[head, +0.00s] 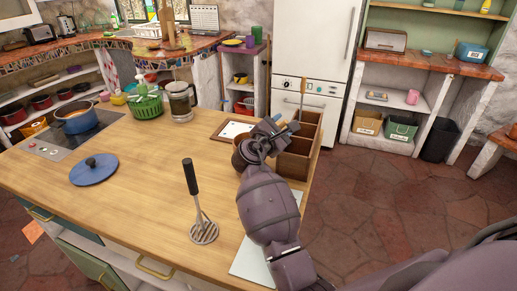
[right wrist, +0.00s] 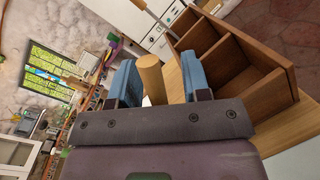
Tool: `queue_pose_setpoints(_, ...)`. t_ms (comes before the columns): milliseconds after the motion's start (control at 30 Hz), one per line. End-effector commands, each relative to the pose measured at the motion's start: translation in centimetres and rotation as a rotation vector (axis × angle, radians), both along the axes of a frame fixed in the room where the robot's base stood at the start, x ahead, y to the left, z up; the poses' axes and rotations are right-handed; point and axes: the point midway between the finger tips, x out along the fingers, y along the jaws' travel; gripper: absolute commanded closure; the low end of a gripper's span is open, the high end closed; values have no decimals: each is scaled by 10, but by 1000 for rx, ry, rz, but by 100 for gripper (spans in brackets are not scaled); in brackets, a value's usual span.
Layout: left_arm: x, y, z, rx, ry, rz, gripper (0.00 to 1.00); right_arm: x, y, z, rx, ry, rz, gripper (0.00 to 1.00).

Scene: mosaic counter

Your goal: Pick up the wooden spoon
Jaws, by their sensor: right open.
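A light wooden rod with a round end (right wrist: 150,78), which looks like the wooden spoon's handle, stands between the two blue fingers of my right gripper (right wrist: 157,80) in the right wrist view. The fingers are apart, with a visible gap on the right side of the rod. The spoon's other end is hidden. In the head view my right gripper (head: 283,130) is over the far right part of the counter, beside a brown wooden compartment box (head: 294,163). A round brown pot (head: 238,158) is partly hidden behind my right arm. My left gripper is not in view.
Another thin handle (head: 302,92) sticks up from the box. A masher (head: 204,228), blue lid (head: 94,170), pale board (head: 252,262), glass jug (head: 181,101) and green basket (head: 146,107) are on the wooden counter (head: 135,205). Its middle is mostly clear.

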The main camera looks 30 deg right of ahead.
Motion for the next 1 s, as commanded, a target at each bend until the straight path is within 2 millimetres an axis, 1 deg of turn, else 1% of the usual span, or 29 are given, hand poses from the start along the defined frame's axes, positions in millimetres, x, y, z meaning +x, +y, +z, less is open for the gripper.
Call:
queue_pose_setpoints(167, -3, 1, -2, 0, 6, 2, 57, 0, 1, 1, 0, -1, 1, 57)
queue_pose_setpoints(267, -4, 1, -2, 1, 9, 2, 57, 0, 0, 1, 0, -1, 1, 70)
queue_pose_setpoints(400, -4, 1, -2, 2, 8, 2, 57, 0, 0, 0, 0, -1, 1, 92)
queue_pose_setpoints(467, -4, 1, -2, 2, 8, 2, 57, 0, 0, 0, 0, -1, 1, 100)
queue_pose_setpoints(800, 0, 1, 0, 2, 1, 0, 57, 0, 0, 3, 0, -1, 1, 100)
queue_pose_setpoints(867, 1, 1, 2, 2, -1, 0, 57, 0, 0, 7, 0, -2, 0, 100)
queue_pose_setpoints(967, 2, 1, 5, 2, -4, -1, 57, 0, 0, 19, 0, -5, 1, 100)
queue_pose_setpoints(1000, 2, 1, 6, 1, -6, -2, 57, 0, 0, 26, 1, -6, 1, 100)
